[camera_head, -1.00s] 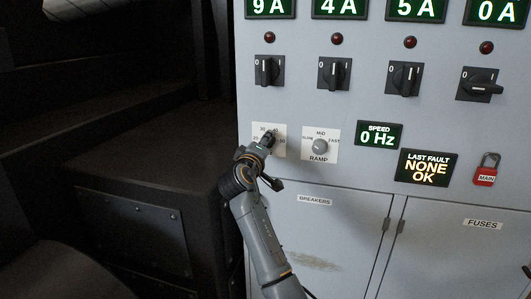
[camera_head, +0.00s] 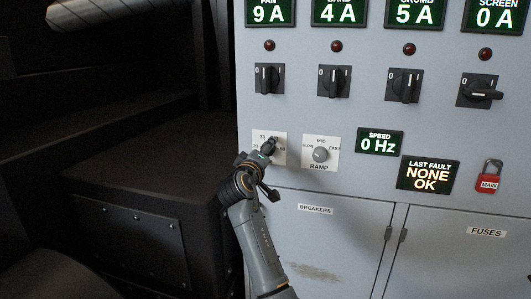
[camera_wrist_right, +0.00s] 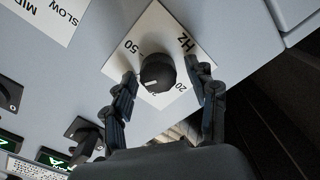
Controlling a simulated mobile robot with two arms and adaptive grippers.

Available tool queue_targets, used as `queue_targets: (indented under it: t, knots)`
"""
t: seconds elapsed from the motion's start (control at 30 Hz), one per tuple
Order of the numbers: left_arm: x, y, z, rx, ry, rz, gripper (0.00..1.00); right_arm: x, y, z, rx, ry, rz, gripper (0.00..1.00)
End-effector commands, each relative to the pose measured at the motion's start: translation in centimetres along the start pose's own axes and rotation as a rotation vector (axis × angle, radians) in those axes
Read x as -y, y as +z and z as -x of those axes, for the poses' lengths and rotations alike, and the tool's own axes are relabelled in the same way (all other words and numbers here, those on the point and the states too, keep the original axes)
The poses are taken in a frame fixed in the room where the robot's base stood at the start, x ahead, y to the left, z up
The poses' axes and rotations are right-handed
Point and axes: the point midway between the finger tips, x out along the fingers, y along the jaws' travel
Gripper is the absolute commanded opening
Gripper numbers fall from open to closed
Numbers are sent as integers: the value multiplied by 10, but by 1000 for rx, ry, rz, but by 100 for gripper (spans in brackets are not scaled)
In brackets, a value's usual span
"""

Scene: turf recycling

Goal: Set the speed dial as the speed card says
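The speed dial is a black round knob (camera_wrist_right: 158,72) on a white plate marked 20, 50 and Hz in the right wrist view. Its white mark points to the lower left there, and the numeral near it is partly hidden. My right gripper (camera_wrist_right: 160,70) has a finger on each side of the knob, with gaps showing. In the head view my right gripper (camera_head: 268,147) covers much of the dial plate (camera_head: 258,136). The speed display (camera_head: 380,141) reads 0 Hz. I see no speed card. My left gripper is not in view.
The ramp dial (camera_head: 320,154) is close beside on the right. Several black rotary switches (camera_head: 269,79) sit above. A fault display (camera_head: 428,173) reads NONE OK, and a red padlock (camera_head: 488,184) hangs at the right. Dark machinery (camera_head: 130,190) stands left of the cabinet.

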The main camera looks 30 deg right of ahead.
Motion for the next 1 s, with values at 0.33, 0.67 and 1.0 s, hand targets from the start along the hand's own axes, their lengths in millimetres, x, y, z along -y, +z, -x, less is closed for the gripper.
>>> queue_targets:
  t: [0.33,0.67,1.0]
  knots:
    - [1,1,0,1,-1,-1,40,-1,0,3,-1,2,0,61]
    - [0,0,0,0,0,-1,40,1,0,62,-2,-1,-2,61]
    - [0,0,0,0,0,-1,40,0,0,115,-1,0,0,61]
